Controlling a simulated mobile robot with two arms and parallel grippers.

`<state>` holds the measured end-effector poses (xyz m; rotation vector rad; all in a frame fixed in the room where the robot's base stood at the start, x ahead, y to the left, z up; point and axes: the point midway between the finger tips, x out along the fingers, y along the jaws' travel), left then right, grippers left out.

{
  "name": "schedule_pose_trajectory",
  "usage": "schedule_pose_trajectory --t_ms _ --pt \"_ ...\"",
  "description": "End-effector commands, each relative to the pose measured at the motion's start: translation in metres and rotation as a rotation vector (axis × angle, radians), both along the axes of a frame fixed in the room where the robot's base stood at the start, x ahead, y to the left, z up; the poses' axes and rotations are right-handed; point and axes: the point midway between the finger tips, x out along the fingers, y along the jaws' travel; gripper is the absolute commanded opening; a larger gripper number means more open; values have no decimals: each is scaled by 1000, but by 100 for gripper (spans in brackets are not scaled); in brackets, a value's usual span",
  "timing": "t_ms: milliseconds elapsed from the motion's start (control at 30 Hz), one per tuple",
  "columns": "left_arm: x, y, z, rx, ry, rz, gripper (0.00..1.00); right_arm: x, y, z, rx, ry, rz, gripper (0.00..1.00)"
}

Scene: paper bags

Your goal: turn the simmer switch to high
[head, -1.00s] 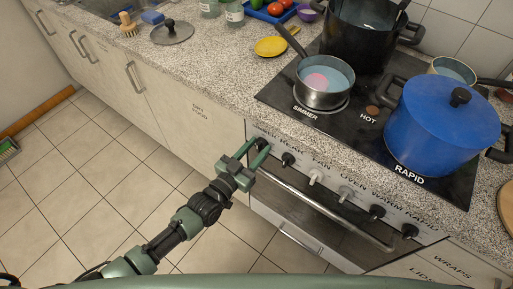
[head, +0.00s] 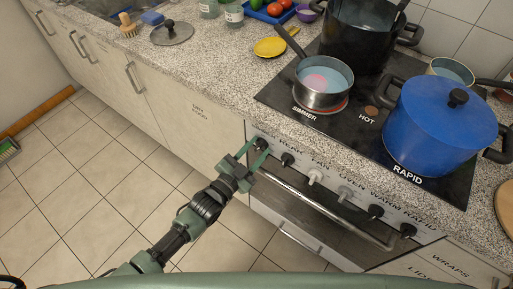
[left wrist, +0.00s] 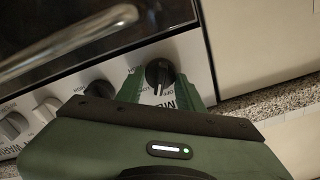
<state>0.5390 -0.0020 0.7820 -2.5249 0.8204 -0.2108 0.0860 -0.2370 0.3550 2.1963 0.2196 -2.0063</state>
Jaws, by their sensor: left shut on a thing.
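The simmer switch (head: 261,143) is the black knob at the far left of the stove's front panel. It also shows in the left wrist view (left wrist: 158,73), with a pale pointer mark towards the bottom of the picture. My left gripper (head: 258,148) is shut on this knob, one green finger on each side. Lettering beside the knob is partly hidden by a finger. A small steel saucepan (head: 318,98) with pale blue contents stands on the ring marked SIMMER (head: 304,112). A red glow shows at the ring's edge. My right gripper is out of view.
Several more knobs run along the panel, the nearest a black one (head: 287,159). The oven door handle (head: 320,213) juts out below them. A blue pot (head: 440,125) and a black pot (head: 362,35) stand on the hob.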

Motion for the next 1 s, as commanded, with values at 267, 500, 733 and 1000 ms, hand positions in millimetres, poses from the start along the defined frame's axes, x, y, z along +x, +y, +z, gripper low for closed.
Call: schedule_pose_trajectory --t_ms 267,500,733,1000 --pt "-1 -1 -1 211 -153 1 0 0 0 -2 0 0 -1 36" --pt "-1 -1 -3 396 -288 1 0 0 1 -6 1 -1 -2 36" --pt "-1 -2 -4 573 -416 1 0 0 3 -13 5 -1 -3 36" --pt "-2 -2 -6 781 -568 1 0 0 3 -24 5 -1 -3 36"
